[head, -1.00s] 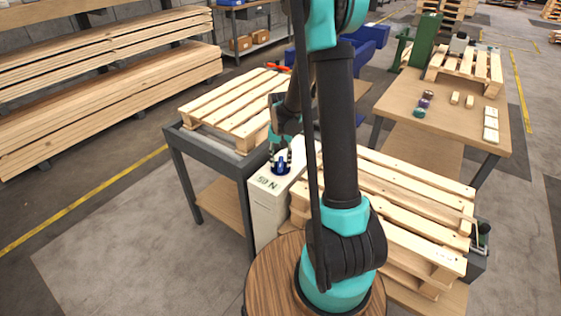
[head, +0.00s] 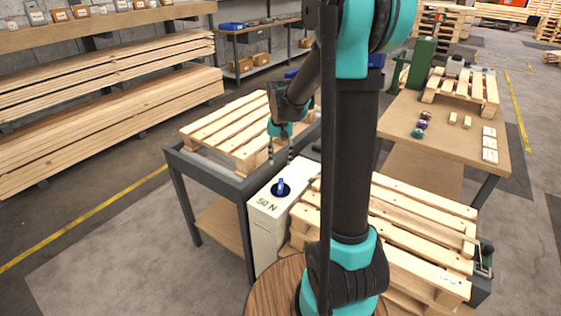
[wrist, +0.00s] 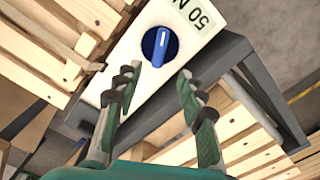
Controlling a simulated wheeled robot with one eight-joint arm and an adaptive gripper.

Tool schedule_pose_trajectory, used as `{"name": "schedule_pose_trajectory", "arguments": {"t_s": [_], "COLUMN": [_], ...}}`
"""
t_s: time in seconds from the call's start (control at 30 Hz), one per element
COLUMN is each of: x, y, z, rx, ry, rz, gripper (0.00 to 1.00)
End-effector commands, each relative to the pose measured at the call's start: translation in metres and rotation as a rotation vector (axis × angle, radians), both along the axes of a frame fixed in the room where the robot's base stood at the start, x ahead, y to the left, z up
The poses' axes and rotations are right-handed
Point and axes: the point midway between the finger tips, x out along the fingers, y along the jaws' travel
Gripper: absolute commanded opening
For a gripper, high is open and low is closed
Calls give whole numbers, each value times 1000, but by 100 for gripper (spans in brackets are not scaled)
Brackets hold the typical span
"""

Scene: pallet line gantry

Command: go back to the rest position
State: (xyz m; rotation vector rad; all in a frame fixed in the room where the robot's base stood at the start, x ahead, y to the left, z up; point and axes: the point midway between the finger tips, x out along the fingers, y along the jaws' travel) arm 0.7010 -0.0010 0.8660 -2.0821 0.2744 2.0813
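My gripper (head: 281,150) hangs above and behind the white box marked "50 N" (head: 262,222) in the head view. In the wrist view, my gripper (wrist: 152,100) has its two fingers apart with nothing between them. The blue knob (head: 281,187) sits on the box's top face, and it also shows in the wrist view (wrist: 160,47) beyond the fingertips. The fingers are clear of the knob. The knob's raised grip has a pale line along it.
A grey table (head: 182,157) with a wooden pallet (head: 222,124) stands to the left of the box. Stacked pallets (head: 420,222) stand close on the right. A wooden table (head: 455,152) with small parts is farther right. Open floor (head: 110,235) lies at the front left.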

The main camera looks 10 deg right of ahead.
Motion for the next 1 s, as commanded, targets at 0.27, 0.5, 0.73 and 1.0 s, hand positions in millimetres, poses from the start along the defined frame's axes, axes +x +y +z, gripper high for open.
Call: {"name": "schedule_pose_trajectory", "arguments": {"t_s": [0.27,0.5,0.73,1.0], "x": [-5,-59,-128,-193], "y": [-1,-15,-28,-37], "z": [0,4,-5,-27], "rx": [1,4,-7,-33], "ry": [-8,-94,-214,-331], "rz": [5,63,147,228], "gripper": [40,40,40,40]}}
